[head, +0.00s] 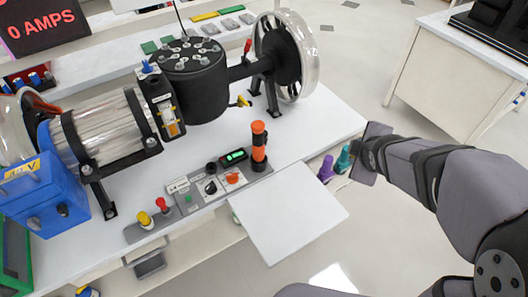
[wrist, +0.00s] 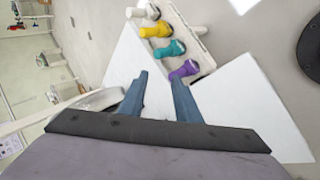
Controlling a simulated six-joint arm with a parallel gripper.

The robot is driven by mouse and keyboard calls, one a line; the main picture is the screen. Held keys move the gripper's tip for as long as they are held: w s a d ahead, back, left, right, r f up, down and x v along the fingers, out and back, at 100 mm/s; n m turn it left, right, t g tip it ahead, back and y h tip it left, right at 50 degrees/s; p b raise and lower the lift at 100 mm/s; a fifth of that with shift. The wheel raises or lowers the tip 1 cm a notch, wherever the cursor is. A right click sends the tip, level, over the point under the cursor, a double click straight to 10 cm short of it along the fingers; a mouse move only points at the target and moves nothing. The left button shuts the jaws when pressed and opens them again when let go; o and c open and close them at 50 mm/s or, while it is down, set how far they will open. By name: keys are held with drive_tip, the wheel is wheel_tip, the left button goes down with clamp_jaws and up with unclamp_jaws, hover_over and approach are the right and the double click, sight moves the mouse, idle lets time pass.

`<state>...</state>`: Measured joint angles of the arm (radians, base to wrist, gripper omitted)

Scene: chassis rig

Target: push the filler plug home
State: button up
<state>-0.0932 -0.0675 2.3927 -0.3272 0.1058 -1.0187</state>
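I cannot tell for sure which part is the filler plug. A rack (wrist: 207,62) in the wrist view holds a white plug (wrist: 140,12), a yellow plug (wrist: 156,30), a teal plug (wrist: 170,48) and a purple plug (wrist: 184,70). The purple plug (head: 326,169) and teal plug (head: 343,160) also show in the head view, beside the bench's right edge. My gripper (wrist: 160,78) is open, with nothing between its blue fingers. Its tips point toward the rack, near the purple and teal plugs. In the head view its fingers are hidden.
A black drum (head: 198,88) with several caps on its lid stands on the bench (head: 320,118), beside a clear-rimmed wheel (head: 298,55). A control panel with an orange-and-black handle (head: 259,142) sits in front. A bare white board (head: 288,212) juts from the bench front.

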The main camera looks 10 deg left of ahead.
drive_tip(key=w+a+f+n+t+y+b, duration=0.1)
drive_tip(key=w+a+f+n+t+b, duration=0.1)
drive_tip(key=w+a+f+n+b, duration=0.4)
drive_tip(key=n+t+y+b, duration=0.3)
drive_tip(key=n+y+b, duration=0.7)
drive_tip(key=n+b, duration=1.35)
approach(266, 137)
drive_tip(key=w+m+b, duration=0.2)
drive_tip(key=m+b, duration=0.1)
drive_tip(key=shift+w, duration=0.15)
drive_tip(key=shift+s+a+f+n+y+b, duration=0.1)
drive_tip(key=shift+s+a+n+y+b, duration=0.25)
drive_tip(key=shift+a+n+y+b, duration=0.5)
drive_tip(key=shift+w+d+f+x, duration=0.1)
drive_tip(key=shift+x, duration=1.05)
drive_tip(key=shift+w+d+f+x, duration=0.1)
drive_tip(key=shift+x, duration=1.1)
drive_tip(key=shift+w+d+f+x, duration=0.1)
drive_tip(key=shift+x, duration=1.05)
clamp_jaws()
